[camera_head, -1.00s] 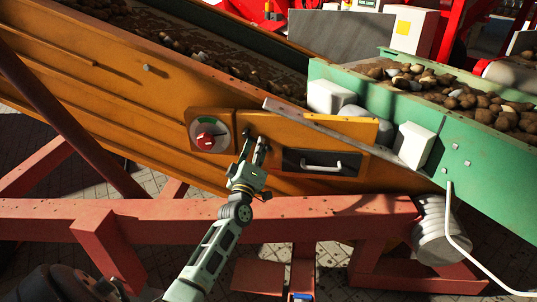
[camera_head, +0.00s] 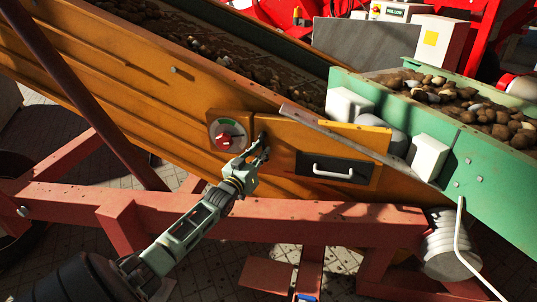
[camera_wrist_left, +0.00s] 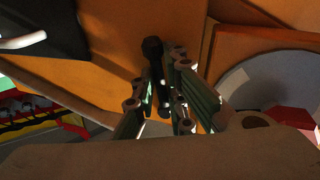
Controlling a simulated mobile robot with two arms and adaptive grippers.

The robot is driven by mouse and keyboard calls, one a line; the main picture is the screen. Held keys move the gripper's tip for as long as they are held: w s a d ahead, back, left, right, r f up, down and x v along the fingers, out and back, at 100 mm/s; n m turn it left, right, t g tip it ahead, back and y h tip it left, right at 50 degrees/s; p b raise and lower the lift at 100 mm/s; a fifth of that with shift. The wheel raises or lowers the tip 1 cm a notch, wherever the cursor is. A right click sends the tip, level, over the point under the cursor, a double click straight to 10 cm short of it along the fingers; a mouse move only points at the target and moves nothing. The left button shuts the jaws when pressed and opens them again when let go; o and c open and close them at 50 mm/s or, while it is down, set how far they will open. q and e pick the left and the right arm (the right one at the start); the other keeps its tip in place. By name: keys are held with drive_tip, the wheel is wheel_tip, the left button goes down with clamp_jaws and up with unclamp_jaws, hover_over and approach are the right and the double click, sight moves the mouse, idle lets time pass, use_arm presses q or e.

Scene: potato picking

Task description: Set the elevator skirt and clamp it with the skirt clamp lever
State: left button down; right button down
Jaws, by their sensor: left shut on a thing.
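The dark skirt clamp lever (camera_head: 262,139) stands on the orange panel of the elevator side, just right of a round dial. It shows in the left wrist view as a black rod with a rounded knob (camera_wrist_left: 153,47). My left gripper (camera_head: 261,155) is shut on this lever; its fingers partly hide the lower part. My right gripper is not in view.
The dial (camera_head: 227,135) with a red knob is close left of my fingers. A black plate with a white handle (camera_head: 333,170) is to their right. A red frame beam (camera_head: 300,218) runs below my wrist. A green conveyor (camera_head: 490,165) carrying potatoes is at the right.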

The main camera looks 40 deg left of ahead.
use_arm(q)
drive_tip(key=shift+s+a+f+m+g, duration=0.3)
drive_tip(key=shift+a+f+m, duration=0.1)
drive_tip(key=shift+m, duration=0.3)
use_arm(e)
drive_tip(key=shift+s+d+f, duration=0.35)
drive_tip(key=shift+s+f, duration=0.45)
use_arm(q)
drive_tip(key=c, duration=1.8)
unclamp_jaws()
drive_tip(key=shift+r, duration=0.15)
drive_tip(key=shift+c, duration=0.2)
drive_tip(key=shift+r, duration=0.1)
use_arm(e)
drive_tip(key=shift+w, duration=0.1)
use_arm(q)
drive_tip(key=v, duration=1.2)
